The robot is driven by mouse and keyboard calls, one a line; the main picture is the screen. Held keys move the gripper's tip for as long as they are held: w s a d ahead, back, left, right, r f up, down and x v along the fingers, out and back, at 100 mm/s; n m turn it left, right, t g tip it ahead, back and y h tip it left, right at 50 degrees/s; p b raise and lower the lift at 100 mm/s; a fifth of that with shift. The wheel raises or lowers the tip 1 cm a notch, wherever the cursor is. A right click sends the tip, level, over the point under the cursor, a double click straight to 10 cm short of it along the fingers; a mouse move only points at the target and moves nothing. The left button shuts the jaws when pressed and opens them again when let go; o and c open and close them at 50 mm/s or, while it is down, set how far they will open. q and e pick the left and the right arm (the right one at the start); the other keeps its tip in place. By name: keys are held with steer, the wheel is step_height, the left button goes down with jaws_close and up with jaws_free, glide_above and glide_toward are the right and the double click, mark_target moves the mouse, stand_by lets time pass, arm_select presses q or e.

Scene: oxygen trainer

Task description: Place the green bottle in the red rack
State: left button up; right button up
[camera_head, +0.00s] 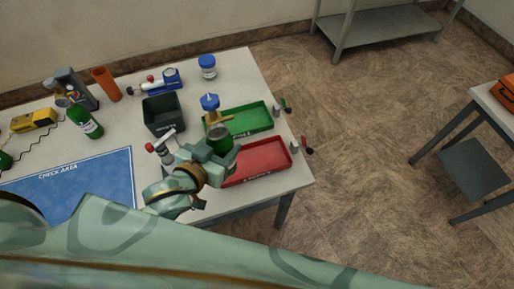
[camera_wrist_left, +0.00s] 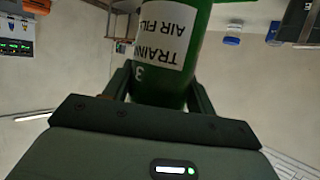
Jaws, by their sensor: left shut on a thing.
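My left gripper (camera_head: 222,150) is shut on a green bottle (camera_head: 217,134) with a brass neck and a blue top. The bottle looks upright and overlaps the left ends of the trays in the head view; its height above them is hard to tell. In the left wrist view the bottle (camera_wrist_left: 200,85) sits between the fingers, with a white label reading upside down. The red rack (camera_head: 262,174) appears as a shallow red tray at the table's front right, just right of the gripper. My right gripper is not in view.
A green tray (camera_head: 262,115) lies behind the red one. A black bin (camera_head: 163,113), blue-lidded jar (camera_head: 207,67) and valve (camera_head: 160,82) stand nearby. Another green bottle (camera_head: 88,124), an orange cylinder (camera_head: 105,83) and a blue check mat (camera_head: 75,183) are left. Small levers (camera_head: 302,145) edge the table.

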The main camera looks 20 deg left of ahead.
arm_select(q)
steer(key=w+d+f+b, duration=0.5)
steer(key=w+d+f, duration=0.1)
steer(key=w+f, duration=0.5)
steer(key=shift+w+d+f, duration=0.2)
steer(key=shift+f, duration=0.6)
steer(key=o, duration=1.7)
steer(key=shift+f+b, duration=0.2)
steer(key=shift+b, duration=0.1)
steer(key=shift+c, duration=0.2)
steer(key=shift+r, duration=0.1)
